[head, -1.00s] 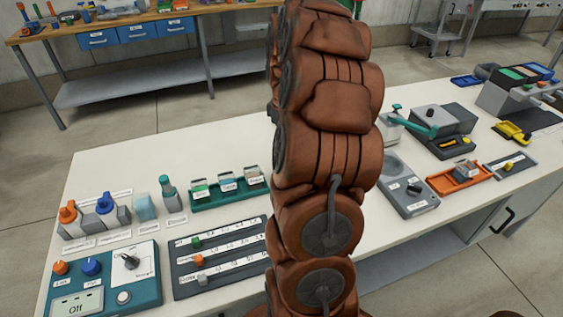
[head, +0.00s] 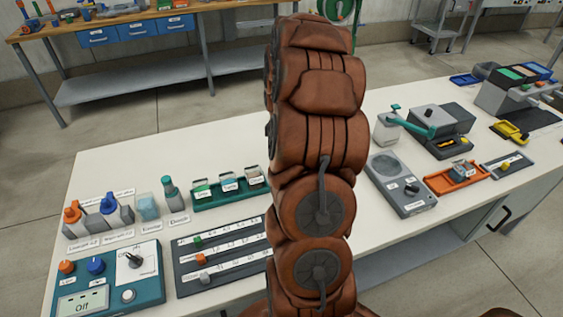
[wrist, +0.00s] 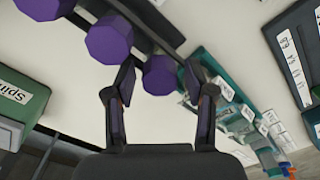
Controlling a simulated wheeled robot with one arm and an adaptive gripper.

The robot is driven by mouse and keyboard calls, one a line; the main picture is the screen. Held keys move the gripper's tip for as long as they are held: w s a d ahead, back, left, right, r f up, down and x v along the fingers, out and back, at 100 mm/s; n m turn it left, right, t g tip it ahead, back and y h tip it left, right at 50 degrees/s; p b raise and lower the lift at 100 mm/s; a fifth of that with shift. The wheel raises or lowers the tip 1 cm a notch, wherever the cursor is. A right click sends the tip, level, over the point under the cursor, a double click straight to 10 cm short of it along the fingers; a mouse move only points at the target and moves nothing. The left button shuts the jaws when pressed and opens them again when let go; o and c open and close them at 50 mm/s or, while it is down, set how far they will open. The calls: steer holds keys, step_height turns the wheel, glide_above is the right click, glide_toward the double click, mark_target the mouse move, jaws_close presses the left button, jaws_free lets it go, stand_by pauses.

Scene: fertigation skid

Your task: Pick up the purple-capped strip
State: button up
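In the wrist view, several purple caps, apparently the purple-capped strip (wrist: 108,41), run in a slanting row from the top left toward the middle. The nearest cap lies just beyond and between the fingertips of my gripper (wrist: 158,78). The fingers stand apart, with no clear contact on the cap. Dark grey bars run beside the caps; how the caps join them is unclear. In the head view my arm hides the strip and gripper.
In the wrist view, a green box labelled "Spin" (wrist: 22,103) is at left and a teal rack (wrist: 222,88) is close at right. The head view shows a white bench (head: 130,172) with a teal control box (head: 108,282), a grey scale-like device (head: 402,186) and an orange tray (head: 440,184).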

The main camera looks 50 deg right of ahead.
steer(key=c, duration=0.7)
steer(key=shift+o, duration=0.2)
